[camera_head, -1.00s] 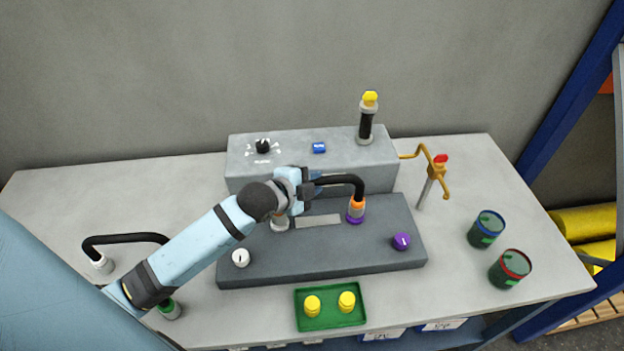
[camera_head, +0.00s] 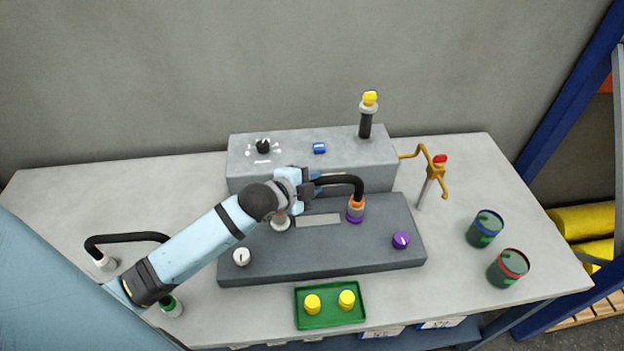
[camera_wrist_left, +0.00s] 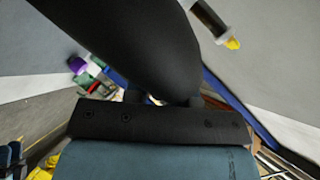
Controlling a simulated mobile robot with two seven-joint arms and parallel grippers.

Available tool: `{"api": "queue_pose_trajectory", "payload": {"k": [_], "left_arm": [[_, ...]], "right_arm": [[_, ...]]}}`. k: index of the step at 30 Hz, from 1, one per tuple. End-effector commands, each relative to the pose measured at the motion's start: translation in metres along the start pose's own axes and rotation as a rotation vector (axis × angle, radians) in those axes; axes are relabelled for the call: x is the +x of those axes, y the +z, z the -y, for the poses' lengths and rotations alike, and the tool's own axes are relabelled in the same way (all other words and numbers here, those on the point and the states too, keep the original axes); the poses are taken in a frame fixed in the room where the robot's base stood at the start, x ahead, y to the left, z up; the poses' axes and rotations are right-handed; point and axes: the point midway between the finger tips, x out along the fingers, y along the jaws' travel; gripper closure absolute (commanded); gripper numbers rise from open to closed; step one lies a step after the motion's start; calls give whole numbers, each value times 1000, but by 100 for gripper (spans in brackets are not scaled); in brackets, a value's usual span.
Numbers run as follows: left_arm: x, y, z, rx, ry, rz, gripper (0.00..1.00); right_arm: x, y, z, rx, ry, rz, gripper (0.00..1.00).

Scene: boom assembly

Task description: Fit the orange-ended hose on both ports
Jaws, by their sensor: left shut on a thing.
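The orange-ended hose is a black bent tube (camera_head: 345,183). Its orange right end (camera_head: 357,202) points down at the purple-ringed port (camera_head: 355,218) on the dark plate, with a grey collar between. I cannot tell whether it is fully seated. My left gripper (camera_head: 308,187) is shut on the hose's left part, above the white port (camera_head: 280,222). The gripper hides the hose's other end. In the left wrist view a large black shape, likely the hose (camera_wrist_left: 135,45), fills the top middle. My right gripper is not in view.
A white knob (camera_head: 241,257) and a purple knob (camera_head: 401,241) sit on the dark plate (camera_head: 320,262). A grey box (camera_head: 300,158) stands behind. A green tray (camera_head: 330,322) is in front. Two cans (camera_head: 486,229) stand right. Another black hose (camera_head: 125,238) lies left.

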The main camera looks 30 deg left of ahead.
Motion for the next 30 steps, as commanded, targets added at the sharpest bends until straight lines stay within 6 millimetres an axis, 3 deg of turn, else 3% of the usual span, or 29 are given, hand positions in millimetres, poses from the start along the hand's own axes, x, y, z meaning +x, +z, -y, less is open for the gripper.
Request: {"api": "queue_pose_trajectory", "payload": {"k": [30], "left_arm": [[4, 4, -8, 0, -3, -2, 100]], "right_arm": [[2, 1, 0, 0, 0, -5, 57]]}}
